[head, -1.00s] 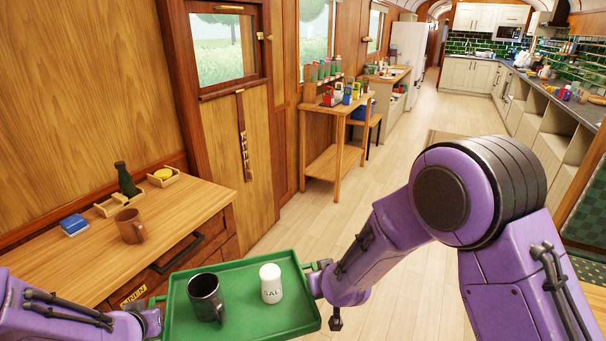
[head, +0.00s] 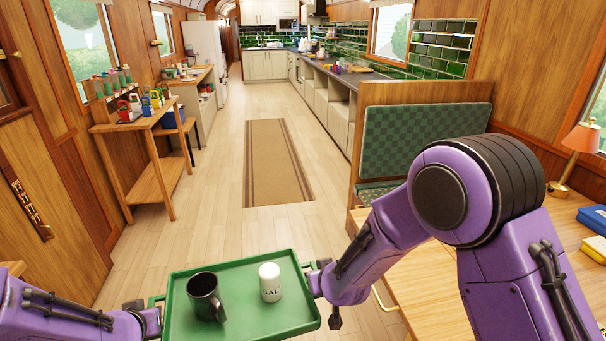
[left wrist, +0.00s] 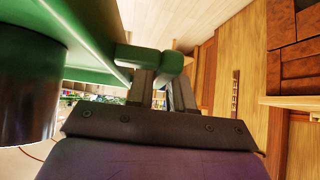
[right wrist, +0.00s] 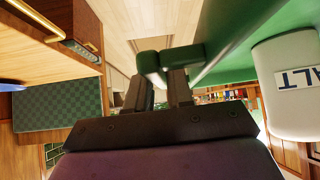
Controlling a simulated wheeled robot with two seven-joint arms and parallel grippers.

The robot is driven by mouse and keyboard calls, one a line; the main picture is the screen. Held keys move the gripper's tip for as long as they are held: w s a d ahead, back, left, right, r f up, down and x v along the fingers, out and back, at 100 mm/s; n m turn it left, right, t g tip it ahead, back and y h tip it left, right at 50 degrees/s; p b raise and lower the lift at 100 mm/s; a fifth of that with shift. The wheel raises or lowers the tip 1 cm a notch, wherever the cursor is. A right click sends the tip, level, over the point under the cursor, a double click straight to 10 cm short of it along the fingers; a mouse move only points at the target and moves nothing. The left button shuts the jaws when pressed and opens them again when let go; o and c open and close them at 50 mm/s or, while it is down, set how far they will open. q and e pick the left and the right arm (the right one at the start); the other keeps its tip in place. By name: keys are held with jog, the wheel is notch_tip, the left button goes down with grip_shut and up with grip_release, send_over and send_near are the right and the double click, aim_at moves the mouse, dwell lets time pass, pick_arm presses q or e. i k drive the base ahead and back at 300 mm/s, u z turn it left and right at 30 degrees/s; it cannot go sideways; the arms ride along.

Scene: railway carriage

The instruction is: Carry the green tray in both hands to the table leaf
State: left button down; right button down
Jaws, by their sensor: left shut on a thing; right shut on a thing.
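The green tray (head: 240,318) is held level in front of me at the bottom of the head view. A dark mug (head: 204,296) and a white salt shaker (head: 270,281) stand upright on it. My left gripper (head: 150,312) is shut on the tray's left handle, which shows in the left wrist view (left wrist: 152,58). My right gripper (head: 315,279) is shut on the right handle, which shows in the right wrist view (right wrist: 170,60). A wooden table surface (head: 432,285) lies to the right, partly behind my right arm; I cannot tell which part is the leaf.
A green checked bench seat (head: 425,135) stands behind the table. A lamp (head: 577,150) and books (head: 597,220) are on the table's right side. A wooden side table (head: 150,125) with small items stands at the left. The aisle floor with a brown rug (head: 277,160) is clear.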

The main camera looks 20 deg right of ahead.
aim_at(422, 275)
jog(key=z, duration=0.05)
jog(key=i, duration=1.65)
jog(key=z, duration=2.7)
